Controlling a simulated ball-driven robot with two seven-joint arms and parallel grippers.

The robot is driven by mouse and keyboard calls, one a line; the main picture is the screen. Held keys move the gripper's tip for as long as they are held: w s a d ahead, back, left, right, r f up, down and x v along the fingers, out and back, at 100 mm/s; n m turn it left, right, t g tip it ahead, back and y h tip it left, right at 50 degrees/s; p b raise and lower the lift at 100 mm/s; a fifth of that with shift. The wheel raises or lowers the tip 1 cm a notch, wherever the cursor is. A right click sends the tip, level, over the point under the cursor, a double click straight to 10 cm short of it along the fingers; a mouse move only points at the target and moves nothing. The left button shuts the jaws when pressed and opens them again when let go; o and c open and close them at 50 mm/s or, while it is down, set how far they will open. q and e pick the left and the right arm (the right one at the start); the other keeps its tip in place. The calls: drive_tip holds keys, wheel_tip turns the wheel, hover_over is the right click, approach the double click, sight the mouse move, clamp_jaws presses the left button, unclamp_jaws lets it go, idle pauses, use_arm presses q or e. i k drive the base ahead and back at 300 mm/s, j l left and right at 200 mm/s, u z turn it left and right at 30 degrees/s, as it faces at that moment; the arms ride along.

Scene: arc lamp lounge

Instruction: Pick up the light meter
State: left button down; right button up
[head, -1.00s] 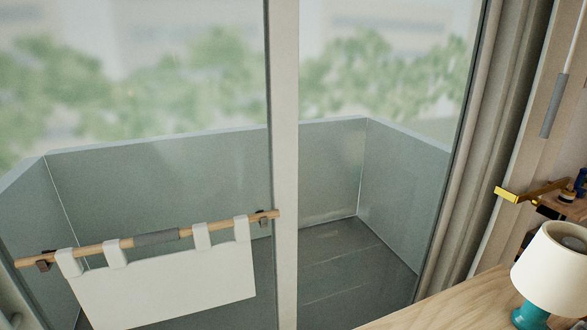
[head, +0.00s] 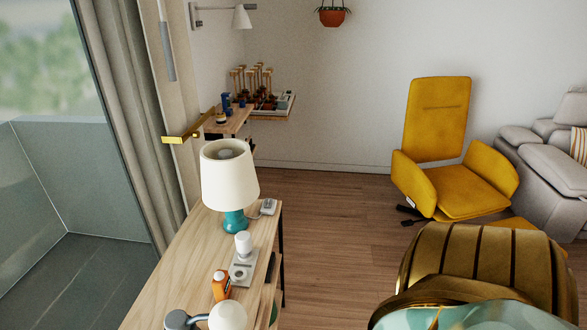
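The wooden sideboard (head: 190,255) runs along the lower left of the head view, with several small items on top. A small orange device (head: 221,286) stands near its front part. Behind it, a white knob-like piece (head: 243,243) stands on a pale grey plate (head: 242,269). A small pale grey device (head: 267,207) lies by the lamp at the right edge. I cannot tell for sure which of these is the light meter. Neither of my grippers shows in the head view.
A white-shaded lamp (head: 229,176) with a teal base stands on the sideboard. A white ball-like object (head: 228,317) is at the bottom edge. A yellow chair (head: 440,150) and grey sofa (head: 540,150) stand right. Wooden floor (head: 335,225) is open between.

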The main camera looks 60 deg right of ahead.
sight(222, 289)
drive_tip(key=l+z, duration=0.1)
drive_tip(key=z, duration=0.95)
drive_tip(key=l+u, duration=0.1)
drive_tip(key=u, duration=0.4)
drive_tip(key=l+u, duration=0.5)
drive_tip(key=l, duration=0.35)
drive_tip(key=l+u, duration=0.45)
drive_tip(key=l, duration=0.45)
